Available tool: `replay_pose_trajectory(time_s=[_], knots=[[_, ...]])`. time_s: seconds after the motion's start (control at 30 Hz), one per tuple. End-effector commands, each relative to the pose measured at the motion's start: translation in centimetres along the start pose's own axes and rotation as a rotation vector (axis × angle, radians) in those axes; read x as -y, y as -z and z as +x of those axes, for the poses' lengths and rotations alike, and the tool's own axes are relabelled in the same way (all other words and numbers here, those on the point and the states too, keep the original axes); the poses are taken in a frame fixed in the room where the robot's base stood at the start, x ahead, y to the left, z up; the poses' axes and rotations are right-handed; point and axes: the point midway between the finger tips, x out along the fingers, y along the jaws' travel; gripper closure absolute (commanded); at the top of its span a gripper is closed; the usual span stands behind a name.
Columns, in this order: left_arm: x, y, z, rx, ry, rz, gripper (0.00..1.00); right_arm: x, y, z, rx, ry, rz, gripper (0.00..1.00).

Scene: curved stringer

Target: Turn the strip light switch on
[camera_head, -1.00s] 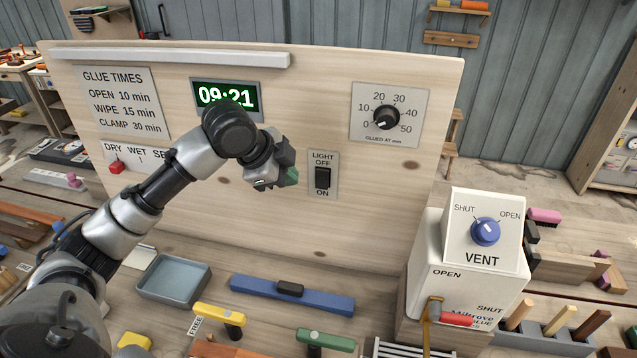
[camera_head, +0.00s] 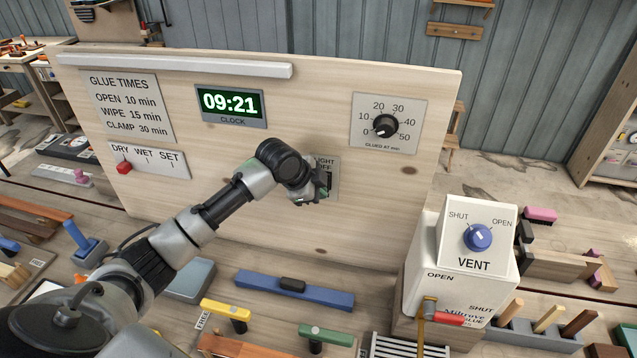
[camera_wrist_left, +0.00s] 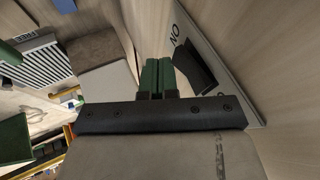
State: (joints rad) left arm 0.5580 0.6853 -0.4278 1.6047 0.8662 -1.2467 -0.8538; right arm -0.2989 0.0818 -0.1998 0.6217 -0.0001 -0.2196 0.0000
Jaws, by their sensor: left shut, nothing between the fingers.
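The light switch is a black rocker on a grey plate (camera_head: 332,164) marked LIGHT and OFF, low on the wooden panel. My left gripper (camera_head: 318,193) is in front of the plate and hides its lower part. In the left wrist view the black rocker (camera_wrist_left: 194,66) stands out from its plate beside the ON lettering. My shut, empty green fingertips (camera_wrist_left: 157,76) are just left of it there; I cannot tell whether they touch. The white strip light (camera_head: 180,66) runs along the panel top and does not look lit. My right gripper is not in view.
The panel (camera_head: 250,170) also carries a clock (camera_head: 231,103), a dial (camera_head: 386,126) and a DRY/WET/SET slider (camera_head: 124,167). A white vent box (camera_head: 450,255) stands to the right. A blue bar (camera_head: 320,295) and clamps lie on the bench below.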

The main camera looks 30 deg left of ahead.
Motion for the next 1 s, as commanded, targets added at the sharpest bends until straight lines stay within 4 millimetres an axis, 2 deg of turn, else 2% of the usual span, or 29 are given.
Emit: replay_pose_trajectory(time_s=[0.13, 0.47, 0.63, 0.7, 1.0], knots=[[0.7, 0.0, 0.3, -0.001, 0.000, 0.000, 1.00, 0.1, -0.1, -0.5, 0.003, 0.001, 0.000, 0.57], [0.7, 0.0, 0.5, 0.000, 0.000, 0.001, 1.00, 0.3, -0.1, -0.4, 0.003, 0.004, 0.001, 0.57], [1.3, -0.1, 1.4, -0.006, 0.028, 0.009, 1.00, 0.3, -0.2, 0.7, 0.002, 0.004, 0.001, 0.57], [1.4, 0.1, 0.9, -0.005, 0.025, 0.009, 1.00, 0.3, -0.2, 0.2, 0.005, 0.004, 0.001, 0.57], [1.5, 0.2, 0.6, -0.005, 0.024, 0.009, 1.00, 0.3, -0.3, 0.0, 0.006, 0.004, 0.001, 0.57]])
